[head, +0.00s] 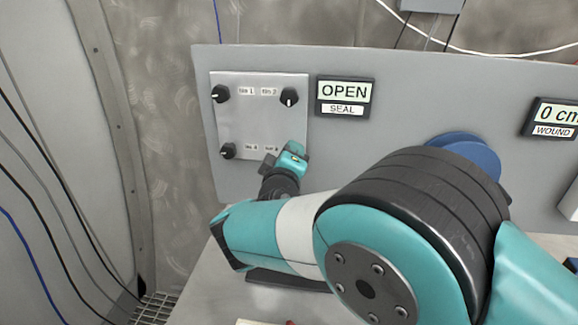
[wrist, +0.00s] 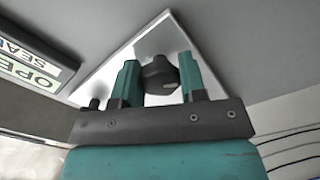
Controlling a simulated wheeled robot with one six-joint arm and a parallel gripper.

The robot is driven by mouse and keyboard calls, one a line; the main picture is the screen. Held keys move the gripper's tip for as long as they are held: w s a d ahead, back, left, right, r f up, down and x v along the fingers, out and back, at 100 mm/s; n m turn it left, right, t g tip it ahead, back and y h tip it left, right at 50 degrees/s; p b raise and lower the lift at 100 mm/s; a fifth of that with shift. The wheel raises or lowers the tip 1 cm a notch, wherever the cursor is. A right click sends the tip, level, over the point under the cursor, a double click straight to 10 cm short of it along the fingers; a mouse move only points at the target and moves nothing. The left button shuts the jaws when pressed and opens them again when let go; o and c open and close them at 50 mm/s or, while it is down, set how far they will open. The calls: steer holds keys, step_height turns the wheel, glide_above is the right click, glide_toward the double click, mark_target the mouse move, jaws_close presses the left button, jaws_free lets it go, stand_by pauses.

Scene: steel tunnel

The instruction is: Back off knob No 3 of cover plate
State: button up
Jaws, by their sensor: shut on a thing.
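The cover plate (head: 262,115) is a pale square on a grey panel, with black knobs near its corners. The upper left knob (head: 220,94), upper right knob (head: 289,97) and lower left knob (head: 228,150) show in the head view. My gripper (head: 284,163) is at the plate's lower right corner and hides the knob there. In the wrist view my gripper (wrist: 160,82) has its two teal fingers around a dark knob (wrist: 158,74), shut on it. The number labels are too small to read surely.
A display (head: 344,96) reading OPEN, SEAL is right of the plate; a second display (head: 556,117) reading WOUND is further right. My arm covers the panel's lower middle. Cables (head: 50,200) run down the left wall.

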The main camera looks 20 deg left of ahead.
steer(key=n+b, duration=0.1)
steer(key=n, duration=0.4)
steer(key=shift+n, duration=0.3)
stand_by(0.4)
steer(key=o, duration=0.9)
steer(key=shift+s, duration=0.15)
